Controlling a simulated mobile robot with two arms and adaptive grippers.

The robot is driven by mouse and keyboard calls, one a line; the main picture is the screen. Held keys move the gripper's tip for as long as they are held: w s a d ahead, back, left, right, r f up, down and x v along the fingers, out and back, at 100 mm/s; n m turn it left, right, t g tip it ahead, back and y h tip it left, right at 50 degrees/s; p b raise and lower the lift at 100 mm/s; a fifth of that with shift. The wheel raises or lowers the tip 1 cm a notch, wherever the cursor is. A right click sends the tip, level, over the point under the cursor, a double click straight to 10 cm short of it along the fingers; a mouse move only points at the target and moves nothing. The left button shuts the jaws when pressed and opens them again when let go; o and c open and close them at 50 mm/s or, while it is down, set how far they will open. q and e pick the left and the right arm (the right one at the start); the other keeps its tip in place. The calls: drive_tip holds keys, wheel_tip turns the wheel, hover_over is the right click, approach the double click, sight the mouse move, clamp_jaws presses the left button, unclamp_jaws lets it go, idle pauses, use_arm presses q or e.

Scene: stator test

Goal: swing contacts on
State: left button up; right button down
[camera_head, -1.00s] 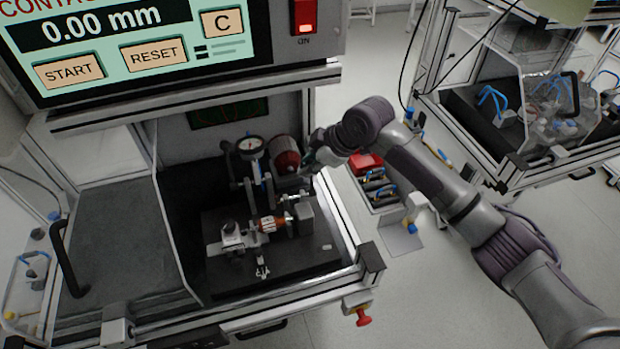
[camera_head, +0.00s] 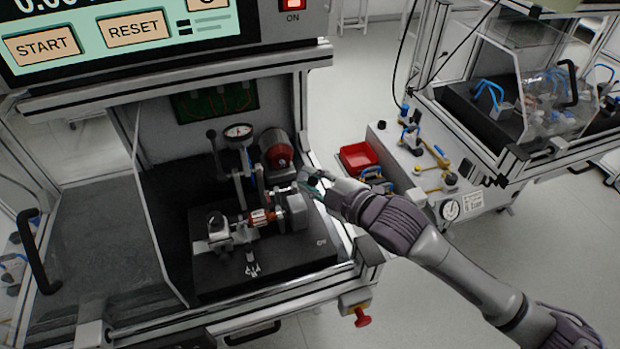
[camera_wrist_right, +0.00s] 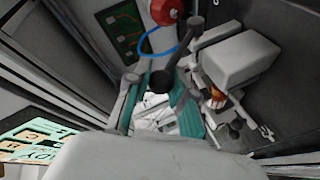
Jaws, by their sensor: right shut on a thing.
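The test fixture stands on a black base plate (camera_head: 215,275) inside the open bench. A copper-wound part (camera_head: 262,217) lies across it between grey holders, and shows also in the right wrist view (camera_wrist_right: 216,98). A dial gauge (camera_head: 238,133) and a red cylinder (camera_head: 277,153) stand behind it. My right gripper (camera_head: 316,181) is at the fixture's right side. In the right wrist view its teal fingers (camera_wrist_right: 160,103) are shut around a dark lever's round knob (camera_wrist_right: 156,81); the exact grip is partly hidden. My left gripper is out of view.
The bench's right frame post (camera_head: 298,120) and front rail (camera_head: 290,300) border the fixture. A clear cover with a black handle (camera_head: 35,250) lies at left. A red tray (camera_head: 358,157) stands right of the bench, beyond my right arm.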

drive_tip(key=shift+d+f, duration=0.1)
drive_tip(key=shift+f, duration=0.05)
drive_tip(key=shift+s+f, duration=0.1)
drive_tip(key=shift+s+d+f, duration=0.1)
drive_tip(key=shift+s+f, duration=0.05)
drive_tip(key=shift+f, duration=0.05)
idle(0.3)
drive_tip(key=c, duration=1)
unclamp_jaws()
drive_tip(key=shift+r, duration=0.1)
drive_tip(key=v, duration=1.2)
